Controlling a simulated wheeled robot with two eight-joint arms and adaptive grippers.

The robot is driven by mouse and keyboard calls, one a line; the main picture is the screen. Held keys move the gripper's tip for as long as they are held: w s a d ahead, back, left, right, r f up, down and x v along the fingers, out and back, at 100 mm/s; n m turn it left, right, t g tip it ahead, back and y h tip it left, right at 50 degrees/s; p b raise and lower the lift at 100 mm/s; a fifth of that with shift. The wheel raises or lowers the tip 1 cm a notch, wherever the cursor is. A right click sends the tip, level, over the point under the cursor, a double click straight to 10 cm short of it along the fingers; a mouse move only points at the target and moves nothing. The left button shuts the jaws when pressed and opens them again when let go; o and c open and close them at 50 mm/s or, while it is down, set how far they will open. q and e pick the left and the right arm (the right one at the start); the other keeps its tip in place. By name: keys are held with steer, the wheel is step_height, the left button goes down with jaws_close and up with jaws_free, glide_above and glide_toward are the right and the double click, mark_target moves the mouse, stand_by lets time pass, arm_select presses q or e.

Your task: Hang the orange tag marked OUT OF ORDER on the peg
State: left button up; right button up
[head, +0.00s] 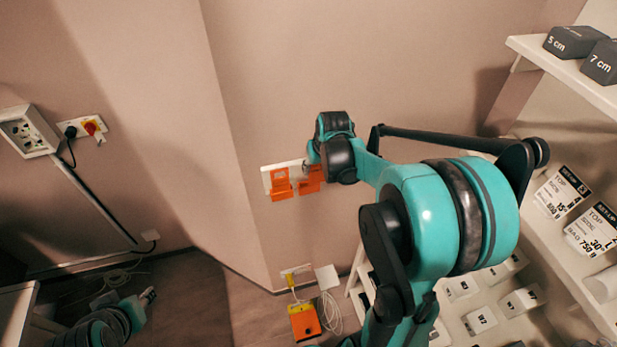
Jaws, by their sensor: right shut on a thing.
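A white peg board (266,179) is fixed to the wall near the middle of the head view. An orange tag (281,187) hangs at its left part. A second orange tag (309,184) is at the board's right end, directly at my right gripper (312,168). My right gripper is shut on this second tag, its fingers mostly hidden behind its own wrist. I cannot read the print on either tag, and the peg behind the held tag is hidden. My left gripper (149,295) is low at the left, far from the board; its finger opening is too small to judge.
A shelf unit with labelled boxes (563,191) and dark blocks (574,42) stands at the right, close to my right arm. An orange and black object (305,321) and white cables lie below the board. A wall socket box (27,131) is at the left.

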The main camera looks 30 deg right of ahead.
steer(key=shift+w+a+f+b, duration=0.1)
steer(key=shift+w+a+f, duration=0.15)
steer(key=shift+w+f, duration=0.45)
steer(key=shift+w+a+f+b, duration=0.15)
steer(key=shift+w+a+f, duration=0.1)
steer(key=shift+f, duration=0.9)
steer(key=shift+w+a+f+b, duration=0.1)
steer(key=shift+w+a+f, duration=0.15)
steer(key=shift+w+f, duration=0.45)
steer(key=shift+s+f, duration=0.2)
steer(key=shift+s, duration=0.05)
steer(key=shift+f, duration=0.15)
steer(key=o, duration=1)
